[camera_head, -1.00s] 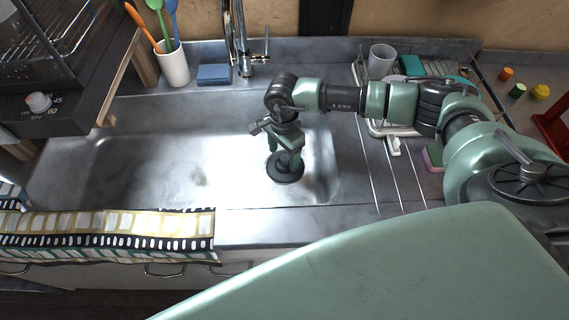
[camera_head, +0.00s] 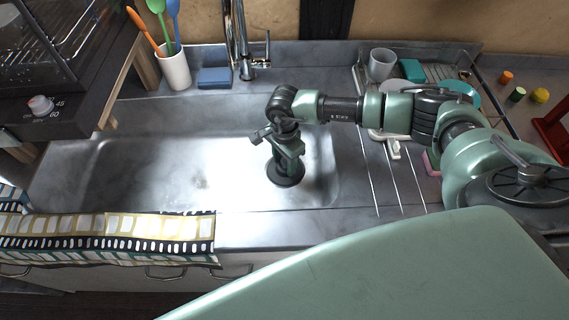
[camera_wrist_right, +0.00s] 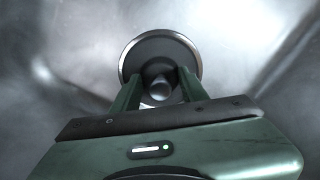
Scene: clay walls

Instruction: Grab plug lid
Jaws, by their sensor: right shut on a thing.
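The plug lid (camera_head: 286,178) is a dark round disc with a bright metal rim, in the right part of the sink basin. In the right wrist view the plug lid (camera_wrist_right: 160,50) has a small knob at its middle. My right gripper (camera_head: 287,168) points down at the lid from above. In the right wrist view my right gripper (camera_wrist_right: 160,84) has its two green fingers on both sides of the knob, shut on it. I cannot tell whether the lid is lifted off the sink floor. My left gripper is not in view.
The steel sink (camera_head: 150,175) is otherwise empty. A faucet (camera_head: 240,45), a blue sponge (camera_head: 214,78) and a white utensil cup (camera_head: 174,70) stand behind it. A dish rack with a grey cup (camera_head: 382,64) is at the right. A patterned towel (camera_head: 110,235) hangs over the front edge.

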